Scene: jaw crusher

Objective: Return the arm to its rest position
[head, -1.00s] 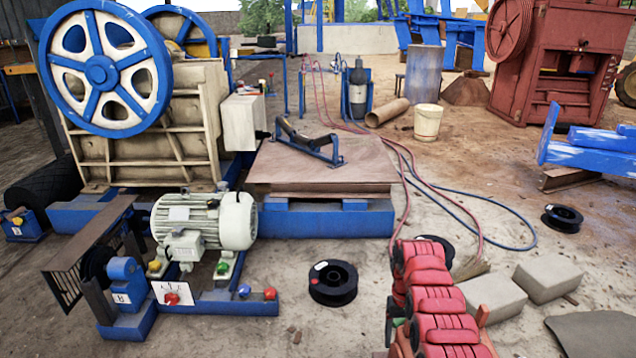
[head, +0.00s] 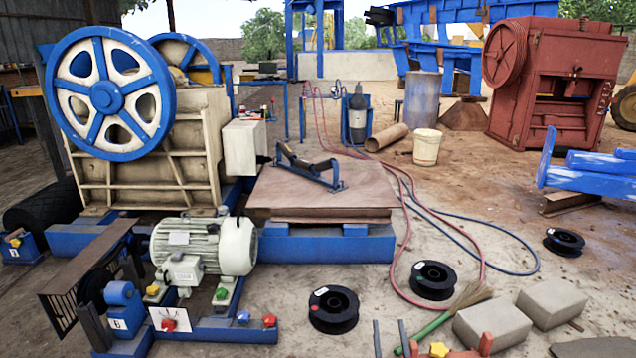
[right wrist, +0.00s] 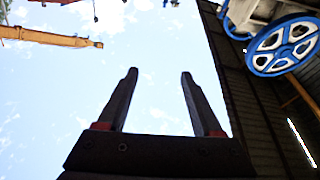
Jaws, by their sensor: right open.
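My right gripper (head: 390,338) shows at the bottom edge of the head view, with only its two dark finger ends in sight. In the right wrist view my right gripper (right wrist: 159,78) is open and empty. Its fingers point upward against the sky, apart from each other, with nothing between them. Most of my right arm is below the head view. My left gripper is in neither view.
A jaw crusher with a blue-and-white flywheel (head: 109,87) stands at left, with a motor (head: 203,246) before it. Black spools (head: 333,309), concrete blocks (head: 492,325) and a broom (head: 462,301) lie near the bottom. Hoses (head: 410,207) cross the ground.

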